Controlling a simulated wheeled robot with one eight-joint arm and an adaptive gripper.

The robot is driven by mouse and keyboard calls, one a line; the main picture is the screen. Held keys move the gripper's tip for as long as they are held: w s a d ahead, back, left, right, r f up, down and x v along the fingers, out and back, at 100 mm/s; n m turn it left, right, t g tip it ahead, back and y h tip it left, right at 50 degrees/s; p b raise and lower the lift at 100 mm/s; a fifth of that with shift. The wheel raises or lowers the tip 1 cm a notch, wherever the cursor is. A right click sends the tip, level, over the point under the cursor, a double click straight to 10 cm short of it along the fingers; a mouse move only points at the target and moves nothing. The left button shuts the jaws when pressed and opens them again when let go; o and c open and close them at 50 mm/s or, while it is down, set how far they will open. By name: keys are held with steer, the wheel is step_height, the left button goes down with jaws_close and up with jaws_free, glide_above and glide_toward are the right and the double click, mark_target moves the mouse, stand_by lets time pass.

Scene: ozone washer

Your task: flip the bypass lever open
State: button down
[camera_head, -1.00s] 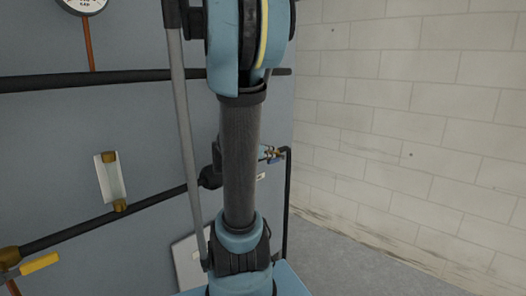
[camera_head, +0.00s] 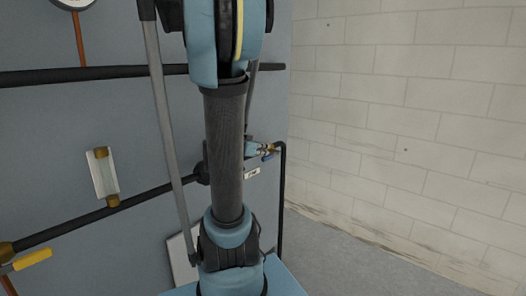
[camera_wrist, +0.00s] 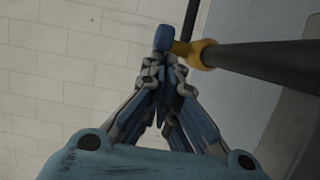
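A blue lever (camera_wrist: 164,38) on a brass valve (camera_wrist: 192,52) shows in the wrist view, at the end of a black pipe (camera_wrist: 265,62). My gripper (camera_wrist: 162,68) has its fingers drawn together, with the tips just below the blue lever; I cannot tell if they touch it. In the head view the same blue lever (camera_head: 268,156) and brass valve (camera_head: 267,147) show at the right edge of the grey panel, just right of my arm.
A yellow-handled valve (camera_head: 33,258) is at the lower left of the panel. A flow tube with brass ends (camera_head: 103,175), a gauge (camera_head: 72,3) and black pipes (camera_head: 100,74) are also on the panel. A pale block wall (camera_head: 400,120) stands at right, with bare floor below.

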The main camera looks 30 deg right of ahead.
steer(key=shift+s+f, duration=0.1)
steer(key=shift+s, duration=0.05)
steer(key=shift+r, duration=0.55)
step_height(320, 180, up, 3)
steer(key=shift+f, duration=0.1)
steer(key=v, duration=1)
steer(key=shift+a+f, duration=0.2)
steer(key=shift+f, duration=0.2)
